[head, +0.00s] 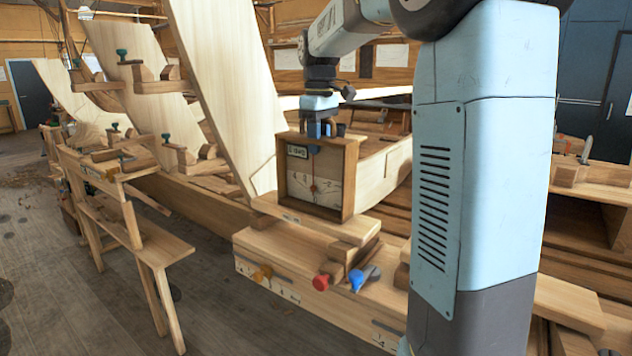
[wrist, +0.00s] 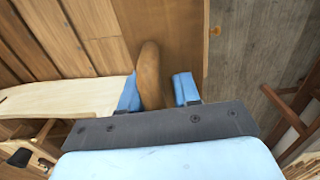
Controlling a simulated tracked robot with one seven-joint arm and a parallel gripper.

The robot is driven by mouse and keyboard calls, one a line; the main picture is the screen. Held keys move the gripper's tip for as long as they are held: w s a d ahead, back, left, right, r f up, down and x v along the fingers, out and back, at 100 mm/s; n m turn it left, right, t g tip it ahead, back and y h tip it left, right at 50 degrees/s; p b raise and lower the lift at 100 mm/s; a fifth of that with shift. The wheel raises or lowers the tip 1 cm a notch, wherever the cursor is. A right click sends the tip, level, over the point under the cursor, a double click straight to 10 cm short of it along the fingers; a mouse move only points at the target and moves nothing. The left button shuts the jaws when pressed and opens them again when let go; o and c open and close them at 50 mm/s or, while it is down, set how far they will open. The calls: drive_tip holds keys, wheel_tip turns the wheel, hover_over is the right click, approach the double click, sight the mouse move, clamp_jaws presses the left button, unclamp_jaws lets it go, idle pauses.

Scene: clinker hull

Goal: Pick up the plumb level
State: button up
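The plumb level (head: 348,178) is a wooden box frame with a pale scale face, a small label and a hanging red-tipped bob. It stands upright on a plank at the head view's middle. My gripper (head: 319,131) is directly above it, pointing down at its top. In the wrist view, a rounded brown handle (wrist: 150,70) lies between the two blue fingers of my gripper (wrist: 158,92). The left finger is against or very near the handle, and a narrow gap shows on the right. The handle is hidden in the head view.
The plank (head: 300,218) rests on a wooden bench block (head: 290,262) with red, blue and orange knobs. Tall pale hull planks (head: 225,80) rise at left, close to the level. A sawhorse-like stand (head: 135,230) is at left. Open floor (head: 60,290) lies front left.

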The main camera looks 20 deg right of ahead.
clamp_jaws()
idle(1.1)
